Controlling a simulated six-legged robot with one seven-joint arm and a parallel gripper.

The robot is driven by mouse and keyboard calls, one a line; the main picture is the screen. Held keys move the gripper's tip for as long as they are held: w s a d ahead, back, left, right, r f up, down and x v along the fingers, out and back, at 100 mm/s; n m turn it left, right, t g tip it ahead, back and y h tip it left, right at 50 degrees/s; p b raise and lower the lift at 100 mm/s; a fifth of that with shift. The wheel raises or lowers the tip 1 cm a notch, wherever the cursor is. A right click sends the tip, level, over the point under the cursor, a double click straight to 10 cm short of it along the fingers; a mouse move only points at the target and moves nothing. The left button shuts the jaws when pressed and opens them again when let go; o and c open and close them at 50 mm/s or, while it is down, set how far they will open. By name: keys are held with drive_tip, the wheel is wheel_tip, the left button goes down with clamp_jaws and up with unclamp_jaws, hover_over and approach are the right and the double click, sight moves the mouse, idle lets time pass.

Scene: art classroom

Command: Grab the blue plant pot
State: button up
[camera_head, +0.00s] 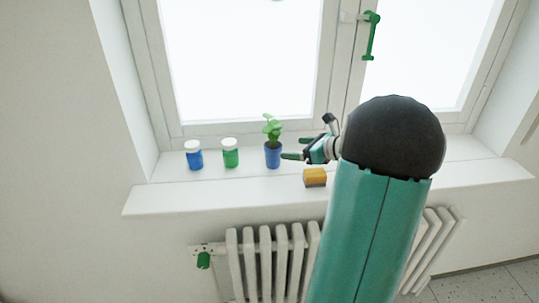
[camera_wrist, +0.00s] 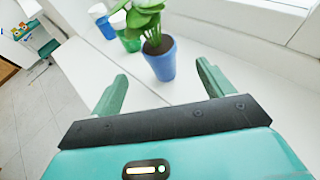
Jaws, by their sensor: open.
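The blue plant pot (camera_head: 273,157) stands upright on the white window sill and holds a green leafy plant (camera_head: 271,128). In the wrist view the blue pot (camera_wrist: 161,62) is just beyond the fingertips, roughly between them and nearer the right finger. My gripper (camera_head: 297,148) is open and empty, just right of the pot in the head view; its two green fingers also show in the wrist view (camera_wrist: 163,75). The pot does not appear to be between the fingers. Whether a fingertip touches it cannot be told.
Left of the pot stand a green jar (camera_head: 230,155) and a blue jar (camera_head: 194,156), both with white lids. A yellow block-like object (camera_head: 314,177) lies on the sill (camera_head: 160,198) below my gripper. The window is behind and a radiator (camera_head: 265,256) is below.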

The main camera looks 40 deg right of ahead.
sight(280, 148)
drive_tip(key=x, duration=1.2)
drive_tip(key=shift+f, duration=0.3)
drive_tip(key=c, duration=1.2)
drive_tip(key=shift+r, duration=0.15)
drive_tip(key=shift+c, duration=0.2)
